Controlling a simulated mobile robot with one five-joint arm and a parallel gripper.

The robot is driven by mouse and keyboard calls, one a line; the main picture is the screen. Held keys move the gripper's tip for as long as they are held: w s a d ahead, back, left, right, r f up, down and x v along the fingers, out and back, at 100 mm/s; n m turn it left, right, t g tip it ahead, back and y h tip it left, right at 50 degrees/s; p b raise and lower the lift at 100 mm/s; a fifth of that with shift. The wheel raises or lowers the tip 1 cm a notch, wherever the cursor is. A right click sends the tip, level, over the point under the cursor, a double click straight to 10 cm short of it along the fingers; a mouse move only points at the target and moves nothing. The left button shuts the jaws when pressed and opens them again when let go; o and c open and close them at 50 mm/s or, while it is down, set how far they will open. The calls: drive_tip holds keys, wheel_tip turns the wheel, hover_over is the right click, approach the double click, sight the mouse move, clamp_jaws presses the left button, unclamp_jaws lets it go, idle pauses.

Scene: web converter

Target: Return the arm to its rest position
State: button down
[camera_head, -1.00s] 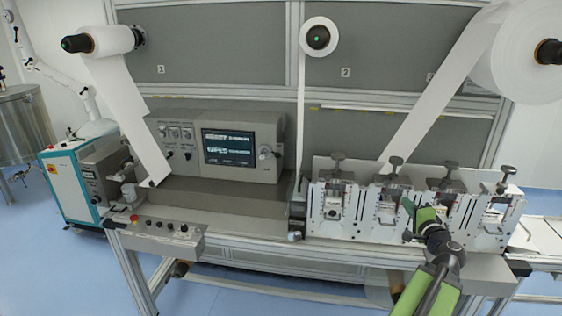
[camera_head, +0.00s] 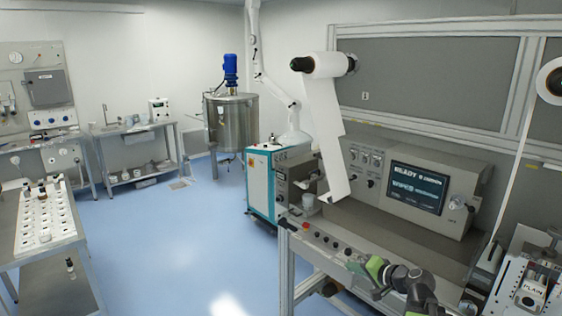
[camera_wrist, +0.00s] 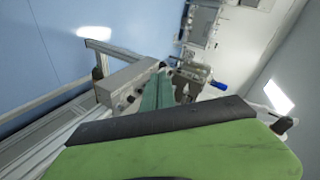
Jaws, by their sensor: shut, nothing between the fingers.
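My arm shows at the lower right of the head view, green and dark grey. My gripper (camera_head: 360,270) points left, in front of the converter's control ledge (camera_head: 332,246). In the wrist view my gripper's green fingers (camera_wrist: 158,92) lie together, shut and empty. The wrist view is tilted, and my own green and black arm casing fills its lower part. The converter's panel with its lit screen (camera_head: 418,187) stands behind my arm.
A white web roll (camera_head: 328,65) hangs above the machine. A teal and white cabinet (camera_head: 259,182) and a steel tank (camera_head: 231,125) stand behind it. A table with vials (camera_head: 44,256) is at the left. The blue floor (camera_head: 185,245) between is clear.

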drive_tip(key=s+a+f+n+g, duration=0.3)
drive_tip(key=a+f+g, duration=0.15)
drive_tip(key=a, duration=0.55)
drive_tip(key=s+a+f+n+g, duration=0.35)
drive_tip(key=a+f, duration=0.25)
drive_tip(key=a, duration=0.4)
drive_tip(key=s+d+f+g+h, duration=0.3)
drive_tip(key=s+d+h, duration=0.3)
drive_tip(key=s+d, duration=0.2)
drive_tip(key=shift+d+f+n+b, duration=0.2)
drive_tip(key=shift+f+n+b, duration=0.1)
drive_tip(key=shift+n, duration=0.05)
